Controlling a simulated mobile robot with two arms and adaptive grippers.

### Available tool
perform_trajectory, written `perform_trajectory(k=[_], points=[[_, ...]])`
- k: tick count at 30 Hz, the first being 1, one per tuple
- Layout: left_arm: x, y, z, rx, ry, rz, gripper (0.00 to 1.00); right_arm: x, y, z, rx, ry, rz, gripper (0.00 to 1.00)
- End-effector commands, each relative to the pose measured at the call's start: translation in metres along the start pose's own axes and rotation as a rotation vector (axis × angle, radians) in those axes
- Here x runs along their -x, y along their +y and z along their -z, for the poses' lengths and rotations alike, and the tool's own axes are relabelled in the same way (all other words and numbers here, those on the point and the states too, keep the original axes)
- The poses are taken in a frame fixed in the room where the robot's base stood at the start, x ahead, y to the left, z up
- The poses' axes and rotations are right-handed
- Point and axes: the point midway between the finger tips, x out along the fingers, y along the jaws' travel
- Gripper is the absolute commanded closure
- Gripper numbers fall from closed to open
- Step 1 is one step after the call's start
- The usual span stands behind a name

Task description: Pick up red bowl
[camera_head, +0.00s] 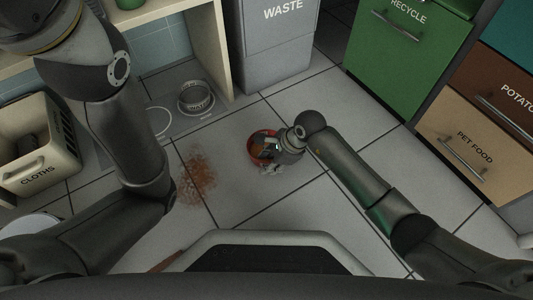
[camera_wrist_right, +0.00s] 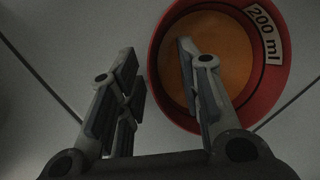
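The red bowl (camera_head: 254,144) is on the tiled floor near the middle of the head view. In the right wrist view the bowl (camera_wrist_right: 277,92) shows a red rim, an orange-brown inside and a "200 ml" label. My right gripper (camera_head: 268,155) is at the bowl's right side and hides part of it. In the wrist view the right gripper (camera_wrist_right: 157,50) is open, with one finger over the bowl's inside and the other outside its left rim. The near rim shows between the fingers; contact cannot be told. My left arm is at the left, its gripper out of view.
A reddish-brown stain (camera_head: 198,178) is on the floor left of the bowl. A round pet-style dish (camera_head: 195,97) sits on a grey mat. A clothes bin (camera_head: 40,150) is left. Waste (camera_head: 275,45), green recycle (camera_head: 405,55) and pet food (camera_head: 470,145) units stand behind and right.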

Motion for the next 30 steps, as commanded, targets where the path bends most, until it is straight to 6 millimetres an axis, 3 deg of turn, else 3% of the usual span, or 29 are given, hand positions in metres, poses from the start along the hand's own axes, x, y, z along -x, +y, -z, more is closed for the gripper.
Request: perform_trajectory(k=[5,12,30], points=[[-0.0009,-0.0002,-0.0005,0.0,-0.001,0.0,0.6,0.0009,-0.0001,-0.0001,0.0,0.0,0.0,0.69],[-0.0008,-0.0003,-0.0006,0.0,-0.001,0.0,0.6,0.0009,-0.0001,0.0,0.0,0.001,0.0,1.0],[-0.0042,-0.0012,-0.0021,-0.001,-0.002,0.0,0.6,0.0044,-0.0012,-0.0016,0.001,0.0,0.001,1.0]])
